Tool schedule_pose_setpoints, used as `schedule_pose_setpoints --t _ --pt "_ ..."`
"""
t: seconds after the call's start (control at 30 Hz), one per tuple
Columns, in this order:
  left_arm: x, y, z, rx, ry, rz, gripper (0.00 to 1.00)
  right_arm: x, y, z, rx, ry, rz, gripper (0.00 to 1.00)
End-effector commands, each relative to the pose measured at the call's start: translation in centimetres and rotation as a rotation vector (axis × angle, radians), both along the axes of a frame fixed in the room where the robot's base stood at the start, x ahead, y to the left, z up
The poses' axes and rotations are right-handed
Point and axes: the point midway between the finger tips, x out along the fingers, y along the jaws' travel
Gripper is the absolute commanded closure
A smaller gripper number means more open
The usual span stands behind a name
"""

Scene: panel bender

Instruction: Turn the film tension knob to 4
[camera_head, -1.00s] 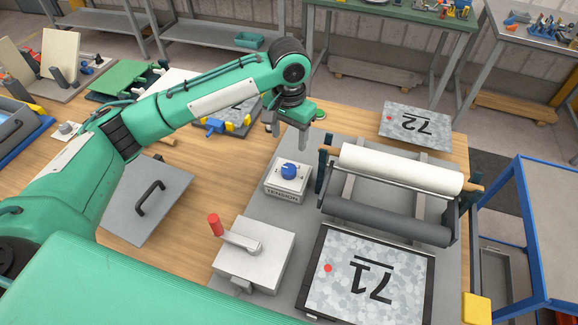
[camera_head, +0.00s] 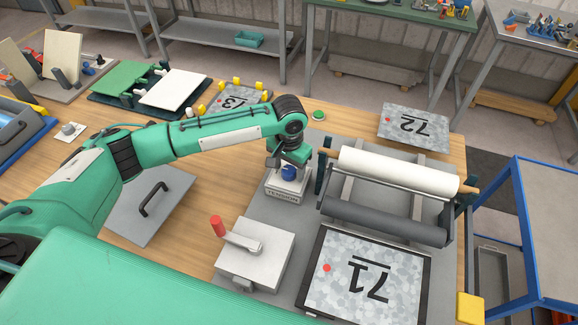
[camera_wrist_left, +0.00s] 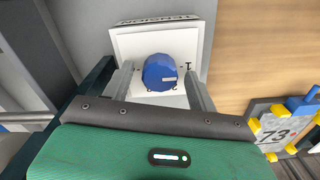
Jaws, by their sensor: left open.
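The blue film tension knob (camera_head: 289,173) sits on a white box marked TENSION (camera_head: 284,194). My left gripper (camera_head: 290,167) is directly over the box. In the left wrist view the open fingers (camera_wrist_left: 161,82) stand on either side of the knob (camera_wrist_left: 159,70), with small gaps seeming to show. The knob's white mark points right, roughly between the numbers 1 and 2 on the box face. The other numbers are hidden or unreadable. My right gripper is out of view.
The roller frame with a white film roll (camera_head: 400,168) stands just right of the box. A crank box with a red handle (camera_head: 217,227) is in front. A green button (camera_head: 318,115) is beyond the box.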

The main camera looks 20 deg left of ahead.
Motion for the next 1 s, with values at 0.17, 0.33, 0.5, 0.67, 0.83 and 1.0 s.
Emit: schedule_pose_setpoints --t 0.17,0.33,0.5,0.67,0.83,1.0 --pt "0.0 0.0 0.0 0.000 0.000 0.000 0.73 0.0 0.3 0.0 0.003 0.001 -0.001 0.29" --pt "0.0 0.0 0.1 0.000 0.000 -0.001 0.86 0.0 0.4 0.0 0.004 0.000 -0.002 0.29" --pt "0.0 0.0 0.2 0.000 0.001 -0.021 0.86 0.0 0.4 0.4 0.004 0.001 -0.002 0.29" --pt "0.0 0.0 0.3 0.000 0.001 -0.083 0.86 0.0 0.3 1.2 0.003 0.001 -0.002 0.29" --pt "0.0 0.0 0.5 0.000 0.003 -0.199 0.86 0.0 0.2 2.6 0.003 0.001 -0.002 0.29" --pt "0.0 -0.1 0.5 -0.001 0.002 -0.354 0.86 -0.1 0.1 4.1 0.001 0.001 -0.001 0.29"
